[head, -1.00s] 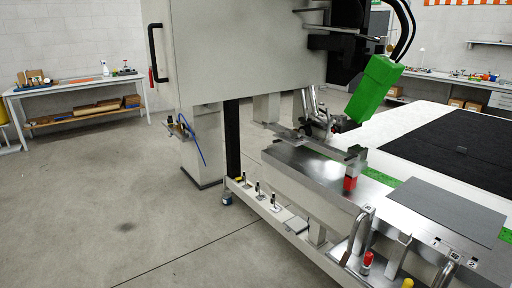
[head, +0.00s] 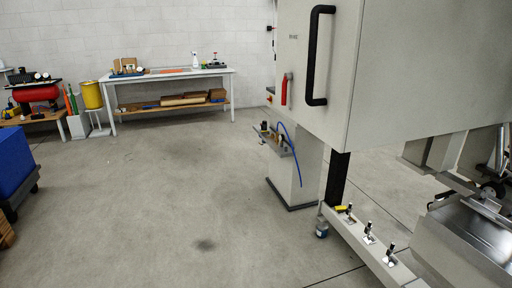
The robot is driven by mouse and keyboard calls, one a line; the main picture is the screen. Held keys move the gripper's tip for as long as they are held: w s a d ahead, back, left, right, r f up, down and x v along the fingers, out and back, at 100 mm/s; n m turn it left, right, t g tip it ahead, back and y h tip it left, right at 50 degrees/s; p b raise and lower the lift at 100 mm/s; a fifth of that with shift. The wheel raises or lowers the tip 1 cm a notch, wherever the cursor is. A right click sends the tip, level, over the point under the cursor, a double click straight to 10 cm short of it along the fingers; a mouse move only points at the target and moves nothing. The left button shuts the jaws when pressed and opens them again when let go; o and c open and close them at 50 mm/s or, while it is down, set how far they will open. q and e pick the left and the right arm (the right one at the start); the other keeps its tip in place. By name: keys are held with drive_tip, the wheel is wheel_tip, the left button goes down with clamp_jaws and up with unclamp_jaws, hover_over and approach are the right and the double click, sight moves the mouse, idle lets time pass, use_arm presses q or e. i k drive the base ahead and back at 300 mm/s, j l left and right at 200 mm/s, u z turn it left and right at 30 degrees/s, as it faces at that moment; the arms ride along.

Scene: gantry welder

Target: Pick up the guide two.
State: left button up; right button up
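I cannot tell which thing in the head view is guide two. Several small dark upright parts stand in a row on the pale rail (head: 352,240) of the machine at the lower right; the middle one (head: 369,232) is black on a light base. A bracket with small fittings (head: 275,140) and a blue hose sits on the machine's leg. Neither of my grippers shows in the head view.
The machine's grey cabinet (head: 400,70) with a black handle (head: 318,55) fills the upper right. A white workbench (head: 175,74) with tools stands by the back wall. A blue box (head: 12,160) on a trolley is at the left edge. The concrete floor (head: 160,190) between is clear.

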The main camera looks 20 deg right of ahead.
sight(390, 261)
drive_tip(key=i+u, duration=0.15)
drive_tip(key=i, duration=1.55)
drive_tip(key=i+z, duration=0.2)
drive_tip(key=i, duration=0.35)
drive_tip(key=i+z, duration=0.2)
drive_tip(key=i, duration=0.35)
drive_tip(key=i+j+z, duration=0.25)
drive_tip(key=i, duration=0.3)
drive_tip(key=i+l+z, duration=0.1)
drive_tip(key=i+z, duration=0.15)
drive_tip(key=z, duration=0.2)
drive_tip(key=i+z, duration=0.25)
drive_tip(key=z, duration=0.25)
drive_tip(key=i+z, duration=0.25)
drive_tip(key=z, duration=0.2)
drive_tip(key=i+j+z, duration=0.2)
drive_tip(key=z, duration=0.25)
drive_tip(key=i+j, duration=0.05)
